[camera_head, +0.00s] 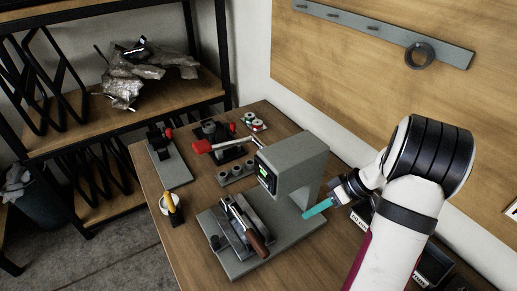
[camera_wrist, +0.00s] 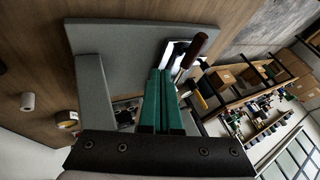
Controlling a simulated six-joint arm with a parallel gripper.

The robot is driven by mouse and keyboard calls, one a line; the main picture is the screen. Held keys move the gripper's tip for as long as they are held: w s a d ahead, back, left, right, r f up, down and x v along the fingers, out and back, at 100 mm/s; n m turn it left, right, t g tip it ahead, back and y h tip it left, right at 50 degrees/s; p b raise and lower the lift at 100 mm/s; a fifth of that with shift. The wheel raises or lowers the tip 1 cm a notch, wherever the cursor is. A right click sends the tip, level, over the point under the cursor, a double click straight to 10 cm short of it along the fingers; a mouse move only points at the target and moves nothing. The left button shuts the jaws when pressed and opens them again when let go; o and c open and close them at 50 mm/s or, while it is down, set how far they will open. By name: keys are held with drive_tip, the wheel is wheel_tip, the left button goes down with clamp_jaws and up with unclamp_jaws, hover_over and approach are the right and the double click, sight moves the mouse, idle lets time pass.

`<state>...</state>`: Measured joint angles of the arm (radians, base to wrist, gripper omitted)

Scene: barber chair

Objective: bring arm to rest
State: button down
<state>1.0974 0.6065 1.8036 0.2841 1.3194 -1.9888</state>
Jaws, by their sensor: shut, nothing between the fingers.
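My gripper (camera_head: 306,214) has slim teal fingers. They are shut with nothing between them and point left, beside the right side of the grey bench machine (camera_head: 300,165). In the wrist view the closed fingers of my gripper (camera_wrist: 160,78) lie side by side in front of the machine's grey base (camera_wrist: 115,45). I cannot tell whether the fingertips touch the machine. My arm comes in from the lower right in the head view.
The machine stands on a wooden table (camera_head: 190,225), with a wood-handled tool (camera_head: 257,243) on its base. Several small fixtures and a red-handled tool (camera_head: 203,147) stand behind. A small white cup (camera_head: 171,205) is at left. A shelf (camera_head: 165,95) stands back left; a wooden board (camera_head: 370,75) is behind.

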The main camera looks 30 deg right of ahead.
drive_tip(key=a+r+m+g, duration=0.1)
drive_tip(key=a+r+g, duration=0.1)
drive_tip(key=a+r, duration=0.35)
drive_tip(key=a+r+m+g, duration=0.1)
drive_tip(key=a+r, duration=0.1)
drive_tip(key=a, duration=0.7)
drive_tip(key=s+a+r+m+g+h, duration=0.1)
drive_tip(key=s+a+m+h, duration=0.3)
drive_tip(key=s+a, duration=1)
drive_tip(key=shift+a+r+m+g, duration=0.3)
drive_tip(key=shift+r+g, duration=0.1)
drive_tip(key=shift+r, duration=0.2)
drive_tip(key=shift+s, duration=0.1)
